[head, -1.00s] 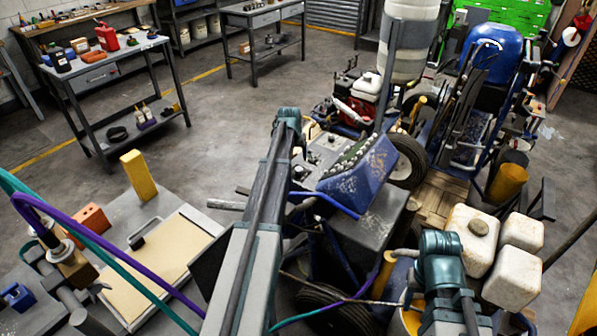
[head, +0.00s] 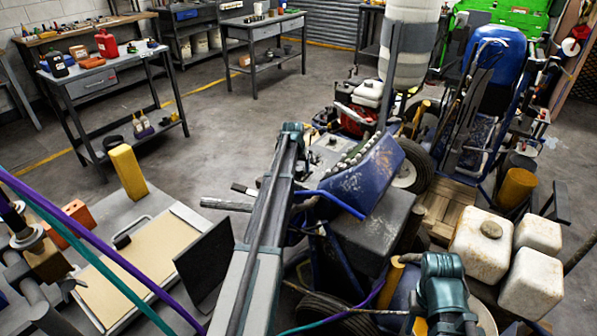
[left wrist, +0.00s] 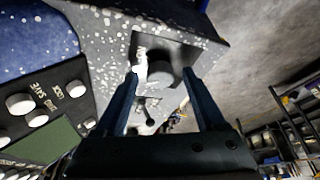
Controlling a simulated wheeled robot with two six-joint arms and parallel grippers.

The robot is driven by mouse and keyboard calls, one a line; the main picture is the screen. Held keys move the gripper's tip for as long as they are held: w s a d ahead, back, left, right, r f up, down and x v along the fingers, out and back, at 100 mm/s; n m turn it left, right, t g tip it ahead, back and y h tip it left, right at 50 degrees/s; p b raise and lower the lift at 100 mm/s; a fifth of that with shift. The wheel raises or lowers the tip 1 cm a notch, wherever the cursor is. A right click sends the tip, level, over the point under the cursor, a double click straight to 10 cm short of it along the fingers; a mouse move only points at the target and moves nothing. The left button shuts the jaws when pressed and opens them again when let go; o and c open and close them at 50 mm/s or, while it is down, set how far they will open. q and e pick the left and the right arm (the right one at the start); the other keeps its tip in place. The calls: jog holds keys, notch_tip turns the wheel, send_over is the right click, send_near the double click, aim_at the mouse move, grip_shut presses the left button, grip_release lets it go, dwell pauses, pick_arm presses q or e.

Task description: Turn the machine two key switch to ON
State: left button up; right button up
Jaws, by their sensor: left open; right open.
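In the left wrist view, a dark round knob-like switch (left wrist: 162,70) sits on a dark plate on the speckled machine housing (left wrist: 105,30). Small white lettering is beside it, too blurred to read, so I cannot tell its setting. My left gripper (left wrist: 161,73) is open, with one fingertip on each side of the switch; I cannot tell whether they touch it. In the head view, the machine's worn blue console (head: 365,180) stands beyond my left arm, which hides the left gripper there. My right arm shows at the lower right; its gripper is out of view.
A panel with white knobs (left wrist: 20,104) lies left of the left gripper. White jugs (head: 482,240) stand on the right of the machine. Open floor (head: 225,110) lies behind.

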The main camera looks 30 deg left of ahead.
pick_arm(q)
grip_shut()
jog(key=shift+m, duration=0.3)
jog(key=m, duration=0.2)
jog(key=m+h, duration=0.2)
jog(key=m, duration=0.1)
jog(key=shift+a+m, duration=0.3)
jog(key=m+h, duration=0.1)
jog(key=m, duration=0.1)
jog(key=m+h, duration=0.1)
jog(key=m, duration=0.2)
jog(key=shift+w+a+m+g, duration=0.1)
jog(key=shift+a+m+g, duration=0.05)
jog(key=shift+m+g, duration=0.2)
jog(key=shift+h, duration=0.3)
